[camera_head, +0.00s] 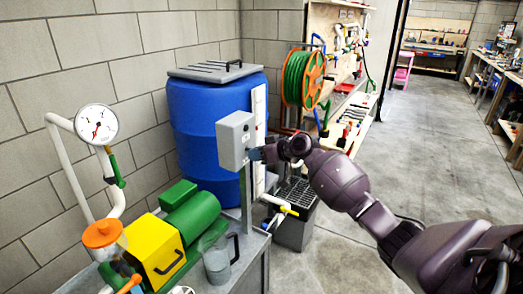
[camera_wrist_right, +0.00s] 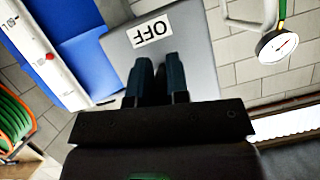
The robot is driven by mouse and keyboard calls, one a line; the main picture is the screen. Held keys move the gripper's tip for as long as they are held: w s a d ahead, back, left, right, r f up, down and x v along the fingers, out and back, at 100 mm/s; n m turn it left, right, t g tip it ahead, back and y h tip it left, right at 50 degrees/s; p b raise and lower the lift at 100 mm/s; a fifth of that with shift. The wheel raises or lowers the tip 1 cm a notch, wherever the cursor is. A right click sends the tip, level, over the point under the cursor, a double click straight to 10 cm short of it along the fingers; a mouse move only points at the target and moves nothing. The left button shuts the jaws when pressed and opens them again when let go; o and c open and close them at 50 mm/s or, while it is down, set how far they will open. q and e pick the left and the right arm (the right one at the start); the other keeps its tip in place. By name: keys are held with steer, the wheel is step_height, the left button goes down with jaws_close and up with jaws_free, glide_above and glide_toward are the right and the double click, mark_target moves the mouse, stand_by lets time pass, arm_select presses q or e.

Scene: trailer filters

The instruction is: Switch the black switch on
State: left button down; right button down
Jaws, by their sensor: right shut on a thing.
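A grey switch box (camera_head: 236,140) stands on a post beside the blue barrel. In the right wrist view the box face (camera_wrist_right: 195,42) carries a white label reading OFF (camera_wrist_right: 149,30), seen upside down. My right gripper (camera_head: 258,154) reaches the box from the right. In the wrist view its two dark fingers (camera_wrist_right: 158,75) are close together, with their tips at the box face just beside the label. The black switch is not clearly visible; it is hidden at the fingers, which are shut on it. My left gripper is not in view.
A blue barrel (camera_head: 205,120) stands behind the box. A green and yellow pump (camera_head: 165,250), a clear jug (camera_head: 216,262) and a pressure gauge (camera_head: 97,124) are at left. A green hose reel (camera_head: 303,78) hangs behind. The floor (camera_head: 415,150) at right is open.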

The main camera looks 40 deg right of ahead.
steer(key=shift+r+g+h+p, duration=0.3)
steer(key=shift+r+g+p, duration=0.4)
steer(key=shift+r+p, duration=0.15)
steer(key=shift+g+h+p, duration=0.3)
steer(key=shift+g+p, duration=0.2)
steer(key=shift+p, duration=0.2)
steer(key=shift+g+p, duration=0.4)
steer(key=shift+f, duration=0.15)
steer(key=c, duration=1.1)
jaws_free()
